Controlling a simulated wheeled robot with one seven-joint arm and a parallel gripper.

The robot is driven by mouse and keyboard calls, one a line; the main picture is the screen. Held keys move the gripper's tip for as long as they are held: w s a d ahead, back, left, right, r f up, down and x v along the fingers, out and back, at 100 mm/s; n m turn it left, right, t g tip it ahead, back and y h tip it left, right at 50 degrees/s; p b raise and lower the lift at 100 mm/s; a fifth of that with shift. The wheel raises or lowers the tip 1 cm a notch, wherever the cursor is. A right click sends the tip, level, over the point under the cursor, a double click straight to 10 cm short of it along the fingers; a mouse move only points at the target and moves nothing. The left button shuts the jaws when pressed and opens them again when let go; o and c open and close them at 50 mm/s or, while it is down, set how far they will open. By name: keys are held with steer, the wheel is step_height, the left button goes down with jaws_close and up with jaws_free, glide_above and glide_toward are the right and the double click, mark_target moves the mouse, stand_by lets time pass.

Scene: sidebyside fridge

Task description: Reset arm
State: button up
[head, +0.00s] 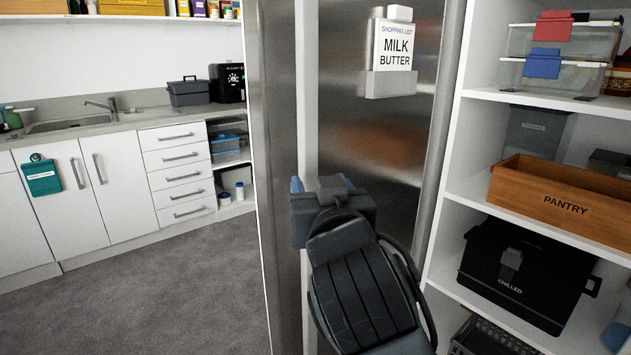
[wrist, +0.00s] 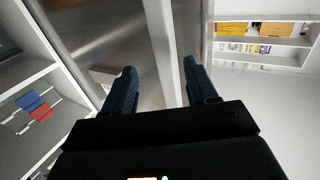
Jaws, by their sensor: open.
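My gripper (head: 320,188) is in front of the steel fridge (head: 345,110) in the head view, with my arm below it. In the wrist view my gripper (wrist: 162,72) has its two dark blue fingers spread apart with a gap between them. A pale vertical bar (head: 306,90) runs down the fridge front, like a handle or door edge. In the wrist view the pale bar (wrist: 165,45) shows between the fingers. I cannot tell whether the fingers reach around it or touch it. No object is held. The fridge looks shut, though my arm hides its lower part.
Open white shelves at right hold a wooden pantry crate (head: 560,203), a black chilled box (head: 525,270) and clear bins (head: 560,75). A shopping list (head: 394,45) is on the fridge. At left are white cabinets (head: 75,210) with a sink. The grey floor (head: 165,300) there is clear.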

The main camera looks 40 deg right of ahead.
steer(key=shift+s+a, duration=0.15)
steer(key=shift+s, duration=0.2)
stand_by(0.3)
steer(key=s+a+f+n+y+p, duration=0.1)
steer(key=s+a+f+n+y, duration=0.2)
steer(key=s+f, duration=0.45)
steer(key=s+a+f+n+y+p, duration=0.1)
steer(key=s+a+f+n+y, duration=0.25)
steer(key=s+f, duration=0.4)
steer(key=s+a+f+g+y+p, duration=0.1)
steer(key=s+f+y, duration=0.1)
steer(key=s, duration=1.8)
steer(key=shift+s+m+p, duration=0.3)
steer(key=shift+s+m, duration=0.05)
steer(key=shift+f, duration=0.1)
steer(key=shift+c, duration=0.2)
